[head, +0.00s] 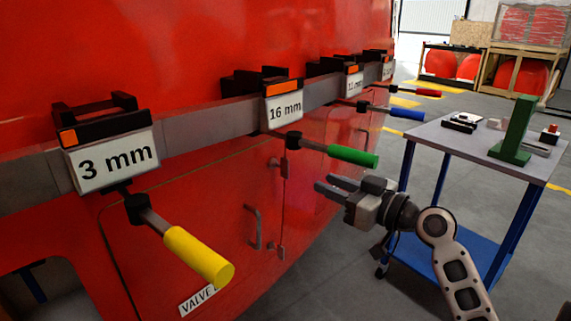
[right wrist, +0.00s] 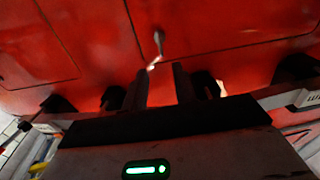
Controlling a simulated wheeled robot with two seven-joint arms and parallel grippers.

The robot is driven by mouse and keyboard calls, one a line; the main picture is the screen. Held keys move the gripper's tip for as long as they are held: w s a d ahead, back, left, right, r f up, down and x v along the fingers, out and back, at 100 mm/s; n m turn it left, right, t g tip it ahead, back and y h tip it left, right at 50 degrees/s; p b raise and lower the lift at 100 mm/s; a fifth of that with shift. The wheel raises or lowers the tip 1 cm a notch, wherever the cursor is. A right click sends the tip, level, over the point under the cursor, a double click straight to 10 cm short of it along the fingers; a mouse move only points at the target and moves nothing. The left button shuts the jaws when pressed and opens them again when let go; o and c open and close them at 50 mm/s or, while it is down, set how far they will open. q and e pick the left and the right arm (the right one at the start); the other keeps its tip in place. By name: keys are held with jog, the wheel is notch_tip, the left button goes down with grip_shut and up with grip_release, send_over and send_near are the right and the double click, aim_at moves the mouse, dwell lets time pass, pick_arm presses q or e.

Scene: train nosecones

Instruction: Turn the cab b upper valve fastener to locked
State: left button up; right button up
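The red cab side carries a door panel with a label reading "VALVE" (head: 198,300). A small upper fastener (head: 275,162) sits at the door's right edge, below the 16 mm sign. A similar lower fastener (head: 279,252) sits further down, and a grey door handle (head: 253,227) is left of them. Whether the upper fastener is locked is too small to tell. My right gripper (head: 328,184) is open and empty, to the right of the upper fastener and apart from it. In the right wrist view, a grey metal fitting (right wrist: 158,43) shows beyond the open fingers; I cannot tell which one. My left gripper is out of view.
Clamps with coloured handles line the grey rail: yellow (head: 198,257), green (head: 352,156), blue (head: 407,113) and red (head: 421,92). The green handle juts out above my right gripper. A blue-legged trolley (head: 440,140) with a green block (head: 513,132) stands right.

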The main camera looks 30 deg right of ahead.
aim_at(285, 178)
jog(key=p+x, duration=0.2)
jog(key=x, duration=1)
jog(key=shift+w+a, duration=0.1)
grip_shut()
